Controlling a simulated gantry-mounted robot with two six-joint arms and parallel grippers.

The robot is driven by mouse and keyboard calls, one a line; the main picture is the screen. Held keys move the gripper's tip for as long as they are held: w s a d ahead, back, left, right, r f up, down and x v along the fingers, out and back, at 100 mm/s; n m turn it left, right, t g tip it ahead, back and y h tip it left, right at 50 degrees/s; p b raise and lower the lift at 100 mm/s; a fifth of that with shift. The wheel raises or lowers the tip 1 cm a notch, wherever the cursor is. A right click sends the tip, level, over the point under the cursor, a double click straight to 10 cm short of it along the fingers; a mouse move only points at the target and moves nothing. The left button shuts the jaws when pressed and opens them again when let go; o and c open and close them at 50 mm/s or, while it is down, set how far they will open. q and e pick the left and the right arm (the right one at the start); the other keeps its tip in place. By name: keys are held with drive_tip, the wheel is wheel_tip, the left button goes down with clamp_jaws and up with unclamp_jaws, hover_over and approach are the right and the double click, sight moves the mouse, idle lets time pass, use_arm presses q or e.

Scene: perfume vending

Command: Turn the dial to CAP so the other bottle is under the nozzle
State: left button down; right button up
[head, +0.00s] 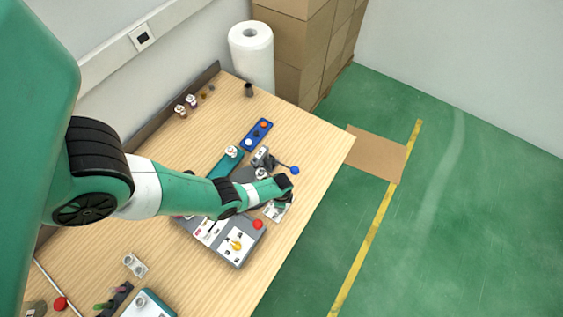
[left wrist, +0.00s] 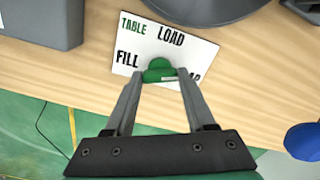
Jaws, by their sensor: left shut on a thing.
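In the left wrist view, the dial (left wrist: 158,66) is a green knob on a white plate (left wrist: 190,47) lettered TABLE, LOAD, FILL and a partly hidden word ending in AP. My left gripper (left wrist: 159,78) is shut on the dial, one finger on each side. A pale mark shows at the knob's lower right, towards the partly hidden word. In the head view, my left gripper (head: 286,188) reaches over the table's right side, and the plate (head: 275,211) shows just below it. A small bottle-like item (head: 262,173) sits at the grey round part beside the gripper. My right gripper is not in view.
A lever with a blue ball (head: 294,170) stands close to my left gripper. A grey control box with a red button (head: 257,224) and yellow knob (head: 236,244) lies nearer. A blue tray (head: 256,134) is behind. A paper roll (head: 252,55) stands at the back.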

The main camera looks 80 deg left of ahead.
use_arm(q)
drive_tip(key=shift+f+m, duration=0.1)
drive_tip(key=shift+m, duration=2.2)
drive_tip(key=shift+c, duration=1.4)
unclamp_jaws()
drive_tip(key=shift+o, duration=0.2)
drive_tip(key=shift+r, duration=0.2)
